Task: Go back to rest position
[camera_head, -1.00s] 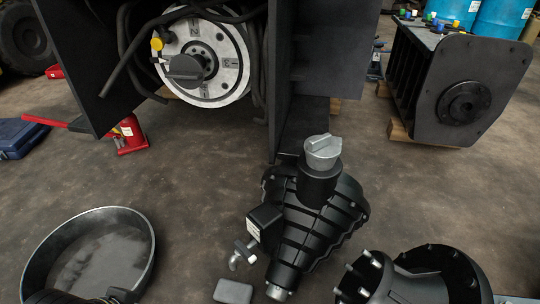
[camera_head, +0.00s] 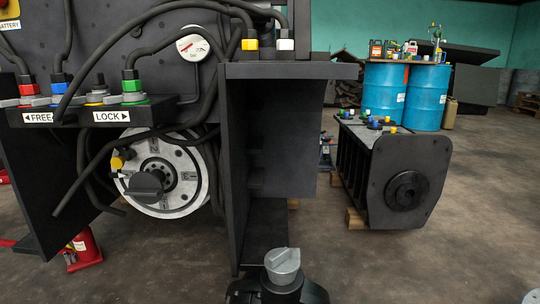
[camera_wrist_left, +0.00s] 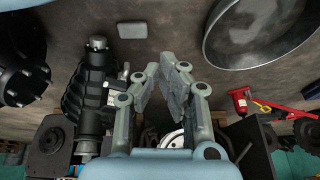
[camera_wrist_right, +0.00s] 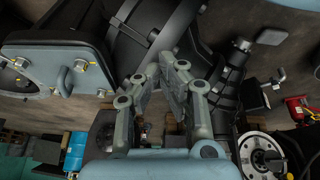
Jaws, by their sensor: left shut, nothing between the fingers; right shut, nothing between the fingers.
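My left gripper (camera_wrist_left: 160,66) shows in the left wrist view, shut and empty. Its fingers hang above the dark floor, apart from the black ribbed unit (camera_wrist_left: 88,95) on the left and the round basin (camera_wrist_left: 255,62) at the upper right. My right gripper (camera_wrist_right: 160,66) shows in the right wrist view, shut and empty. Large black parts (camera_wrist_right: 125,55) lie beyond its fingers; I cannot tell the distance. Neither gripper shows in the head view.
The head view shows the forklift's black frame (camera_head: 240,170), white round plate (camera_head: 185,190), hoses and lever panel (camera_head: 80,117). A black block (camera_head: 410,175) and blue drums (camera_head: 426,95) stand at right. A grey-capped unit (camera_head: 283,265) is at the bottom. Floor (camera_head: 370,265) at lower right is clear.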

